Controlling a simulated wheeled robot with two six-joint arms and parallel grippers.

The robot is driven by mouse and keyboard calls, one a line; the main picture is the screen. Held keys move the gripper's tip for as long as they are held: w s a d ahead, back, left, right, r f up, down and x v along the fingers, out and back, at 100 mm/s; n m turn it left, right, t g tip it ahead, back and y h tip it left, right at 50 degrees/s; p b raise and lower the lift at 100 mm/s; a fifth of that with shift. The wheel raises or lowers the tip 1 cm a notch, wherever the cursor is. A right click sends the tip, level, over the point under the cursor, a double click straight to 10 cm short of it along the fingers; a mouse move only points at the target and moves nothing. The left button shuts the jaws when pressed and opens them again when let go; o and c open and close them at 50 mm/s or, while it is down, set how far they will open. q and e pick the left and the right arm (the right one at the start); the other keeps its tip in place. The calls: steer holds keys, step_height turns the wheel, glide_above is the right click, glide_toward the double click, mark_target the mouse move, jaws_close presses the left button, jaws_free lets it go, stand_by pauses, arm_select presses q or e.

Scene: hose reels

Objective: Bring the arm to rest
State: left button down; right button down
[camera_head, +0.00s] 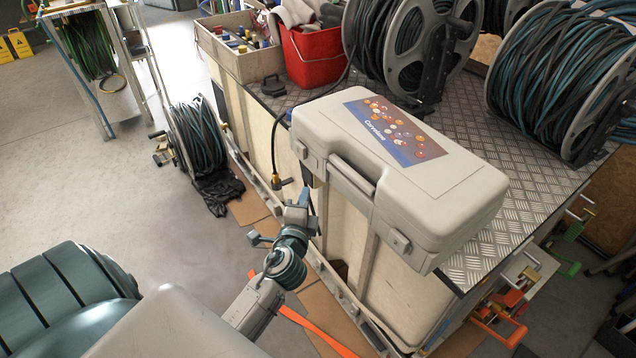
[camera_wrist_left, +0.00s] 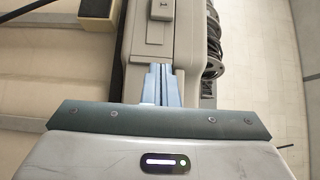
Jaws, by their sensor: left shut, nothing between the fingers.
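My left arm reaches in from the bottom of the head view. Its gripper (camera_head: 303,196) is beside the near side of a grey plastic case (camera_head: 450,190), in front of the cart's side and below the case's left end. In the left wrist view the two bluish fingers (camera_wrist_left: 161,75) are together with nothing between them. The grey case (camera_wrist_left: 138,50) with a latch (camera_wrist_left: 160,9) appears beyond the fingertips; whether they touch it is unclear. My right gripper is not seen.
The case lies on a metal-topped cart (camera_head: 530,200) with large hose reels (camera_head: 405,40), a red bucket (camera_head: 312,55) and an open box (camera_head: 240,65). Orange clamps (camera_head: 497,325) stick out from the cart's right end.

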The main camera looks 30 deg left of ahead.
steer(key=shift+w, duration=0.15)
